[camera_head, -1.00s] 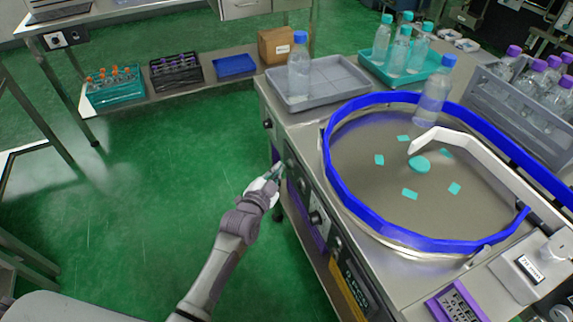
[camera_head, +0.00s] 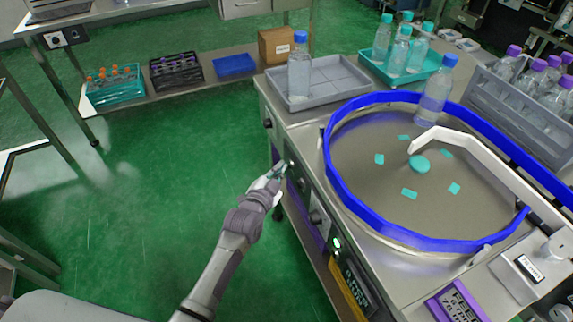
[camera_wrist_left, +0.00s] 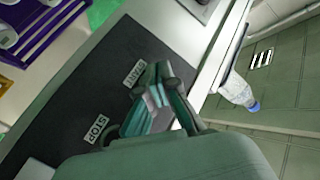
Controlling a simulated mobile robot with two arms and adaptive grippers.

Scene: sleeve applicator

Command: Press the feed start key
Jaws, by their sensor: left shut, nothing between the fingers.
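My left gripper (camera_head: 279,171) is shut and empty, with its tips at the dark front panel of the machine. In the left wrist view the shut fingers (camera_wrist_left: 157,108) are over that panel (camera_wrist_left: 75,105), beside the START label (camera_wrist_left: 133,73). The start key itself is hidden behind the fingers, and I cannot tell whether they touch it. The STOP label (camera_wrist_left: 97,128) lies lower left. A green light (camera_head: 337,243) glows farther along the machine's front. My right gripper is not in view.
A round table with a blue rail (camera_head: 335,185) carries a bottle (camera_head: 434,90) and several teal pieces. A grey tray (camera_head: 335,75) with a bottle (camera_head: 299,68) stands above the gripper. Green floor (camera_head: 150,200) lies free to the left.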

